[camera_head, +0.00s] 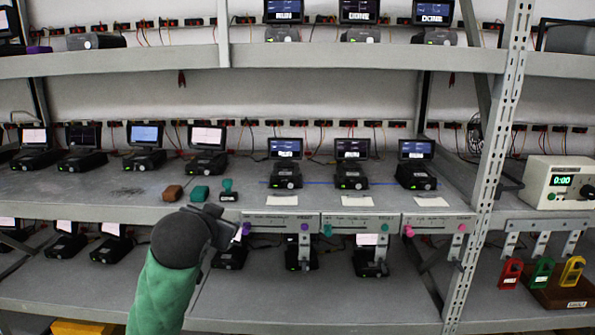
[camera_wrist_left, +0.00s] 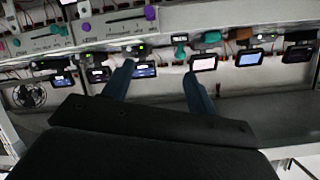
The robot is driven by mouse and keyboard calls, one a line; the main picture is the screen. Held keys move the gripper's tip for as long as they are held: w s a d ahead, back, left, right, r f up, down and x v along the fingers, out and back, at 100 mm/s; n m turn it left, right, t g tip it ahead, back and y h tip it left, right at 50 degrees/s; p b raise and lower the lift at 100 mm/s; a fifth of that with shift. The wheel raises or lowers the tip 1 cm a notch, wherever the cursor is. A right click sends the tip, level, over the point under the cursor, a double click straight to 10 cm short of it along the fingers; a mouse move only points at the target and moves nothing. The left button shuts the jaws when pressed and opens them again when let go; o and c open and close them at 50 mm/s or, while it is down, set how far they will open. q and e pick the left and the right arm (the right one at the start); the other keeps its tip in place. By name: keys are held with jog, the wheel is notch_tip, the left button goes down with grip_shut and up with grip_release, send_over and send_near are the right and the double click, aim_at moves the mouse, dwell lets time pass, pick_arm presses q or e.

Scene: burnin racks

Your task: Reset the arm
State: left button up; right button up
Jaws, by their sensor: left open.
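My left arm comes in from the bottom of the head view in a green sleeve with a dark round wrist. My left gripper (camera_head: 226,232) is in front of the middle shelf's front edge, and its fingers are mostly hidden there by the wrist. In the left wrist view the two dark blue fingers of my left gripper (camera_wrist_left: 158,80) are spread apart with nothing between them. Beyond them are the shelf devices, seen upside down. My right gripper is in neither view.
The rack's middle shelf (camera_head: 110,190) holds several black devices with screens. A brown block (camera_head: 172,193), a green block (camera_head: 200,193) and a green-handled stamp (camera_head: 228,190) are near its front edge. Slotted panels (camera_head: 280,225) line that edge. A perforated post (camera_head: 490,170) stands at right, beside a timer box (camera_head: 558,182).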

pick_arm(q)
jog(key=s+f+n+g, duration=0.15)
jog(key=s+f, duration=0.35)
jog(key=f, duration=0.6)
jog(key=s+f+g, duration=0.3)
jog(key=s+f, duration=0.3)
jog(key=f, duration=0.4)
jog(key=s+f+g, duration=0.2)
jog(key=s+f, duration=0.3)
jog(key=f, duration=0.6)
jog(key=s+d+f+g, duration=0.1)
jog(key=s+f+g, duration=0.1)
jog(key=s+f, duration=0.6)
jog(key=s+f+g, duration=0.3)
jog(key=s+f, duration=0.5)
jog(key=s, duration=0.6)
jog(key=shift+s+d+n+h, duration=0.35)
jog(key=shift+s+n+h, duration=0.05)
jog(key=shift+n, duration=0.05)
